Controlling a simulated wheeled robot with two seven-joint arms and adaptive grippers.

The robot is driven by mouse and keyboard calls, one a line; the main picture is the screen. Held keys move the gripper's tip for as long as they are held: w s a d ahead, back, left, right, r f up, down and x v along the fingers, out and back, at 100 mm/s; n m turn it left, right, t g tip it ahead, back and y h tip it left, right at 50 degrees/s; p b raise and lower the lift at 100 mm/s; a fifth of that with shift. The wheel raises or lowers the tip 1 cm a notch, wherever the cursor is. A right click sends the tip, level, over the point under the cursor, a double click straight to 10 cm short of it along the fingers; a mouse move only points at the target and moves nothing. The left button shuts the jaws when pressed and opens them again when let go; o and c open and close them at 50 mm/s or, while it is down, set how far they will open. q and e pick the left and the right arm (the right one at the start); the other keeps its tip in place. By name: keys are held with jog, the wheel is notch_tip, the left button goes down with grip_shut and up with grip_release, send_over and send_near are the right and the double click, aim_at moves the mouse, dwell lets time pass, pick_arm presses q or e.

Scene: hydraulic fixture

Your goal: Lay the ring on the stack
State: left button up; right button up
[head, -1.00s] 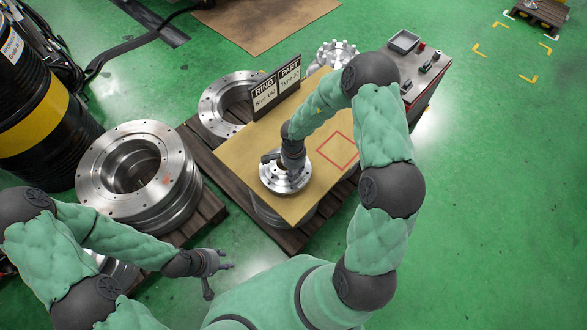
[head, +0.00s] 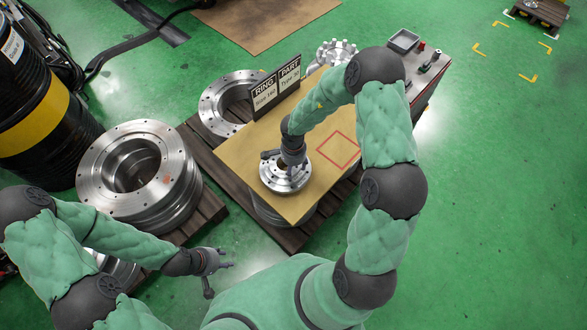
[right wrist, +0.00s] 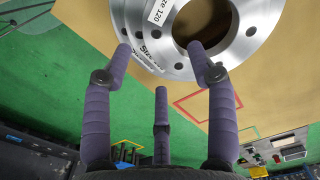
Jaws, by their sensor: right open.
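My left gripper (head: 220,277) is open and empty, low and to the left, away from the board.
A sign (head: 277,88) reading "RING" and "PART" stands at the board's back edge. A red square (head: 339,151) marks bare board. Large metal rings (head: 140,170) are stacked on a pallet at left; another ring (head: 228,95) lies behind. A gear-like part (head: 335,50) and control box (head: 425,60) stand behind.

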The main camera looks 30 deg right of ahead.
notch_tip(320, 180, up, 10)
jog(key=p, duration=0.6)
jog(key=s+a+f+n+t+h, duration=0.1)
jog(key=s+a+f+n+t, duration=0.15)
jog(key=s+f+n, duration=0.4)
jog(key=s+a+f+n+g+y, duration=0.1)
jog(key=s+a+f+n+y, duration=0.1)
jog(key=s+a, duration=0.3)
jog(key=s+a+f+n+g+y, duration=0.1)
jog(key=s+a+f+n+y, duration=0.1)
jog(key=a, duration=0.6)
jog(key=s+n+y, duration=0.1)
jog(key=s+n, duration=0.1)
jog(key=s, duration=0.1)
jog(key=shift+s+n, duration=0.2)
jog(key=shift+n, duration=0.15)
jog(key=shift+f, duration=0.1)
